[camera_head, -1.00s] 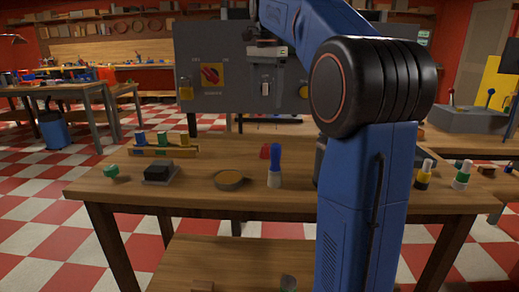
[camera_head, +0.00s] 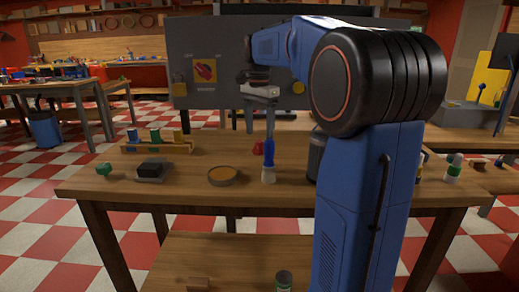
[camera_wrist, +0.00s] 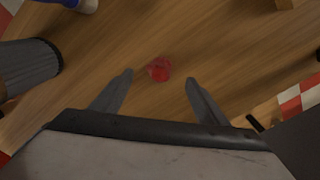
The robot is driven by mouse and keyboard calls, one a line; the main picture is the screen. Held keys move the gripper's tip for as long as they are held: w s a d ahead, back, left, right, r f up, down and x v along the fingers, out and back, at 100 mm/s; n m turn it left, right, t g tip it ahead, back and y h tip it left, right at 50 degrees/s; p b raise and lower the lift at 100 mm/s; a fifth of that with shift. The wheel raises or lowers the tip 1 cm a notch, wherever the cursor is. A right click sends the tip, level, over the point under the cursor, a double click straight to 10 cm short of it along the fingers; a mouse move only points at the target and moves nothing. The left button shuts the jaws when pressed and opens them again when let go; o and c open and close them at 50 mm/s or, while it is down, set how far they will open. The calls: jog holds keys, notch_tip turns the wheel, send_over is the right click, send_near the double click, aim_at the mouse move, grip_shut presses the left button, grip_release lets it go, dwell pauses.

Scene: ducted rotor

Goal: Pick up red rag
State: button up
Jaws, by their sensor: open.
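The red rag (camera_wrist: 159,69) lies crumpled on the wooden table, near the middle of the wrist view. In the head view the rag (camera_head: 258,148) is a small red patch behind a blue-handled brush (camera_head: 269,160), which partly hides it. My gripper (camera_wrist: 158,78) is open and empty, with its two fingers apart on either side below the rag in the wrist view. In the head view my gripper (camera_head: 262,115) hangs above the table near the rag. The rag is not between the fingers.
A dark ribbed cylinder (camera_wrist: 28,66) stands left of the rag in the wrist view. On the table are a round tin (camera_head: 223,177), a black block (camera_head: 152,169), a green knob (camera_head: 104,169) and a wooden rack (camera_head: 157,146). Bare wood surrounds the rag.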

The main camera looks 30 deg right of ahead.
aim_at(260, 140)
jog(key=shift+d+f, duration=0.1)
jog(key=shift+f, duration=2.15)
jog(key=c, duration=1.2)
notch_tip(260, 140, up, 10)
jog(key=shift+r, duration=0.1)
jog(key=o, duration=0.6)
jog(key=shift+c, duration=0.2)
jog(key=c, duration=0.4)
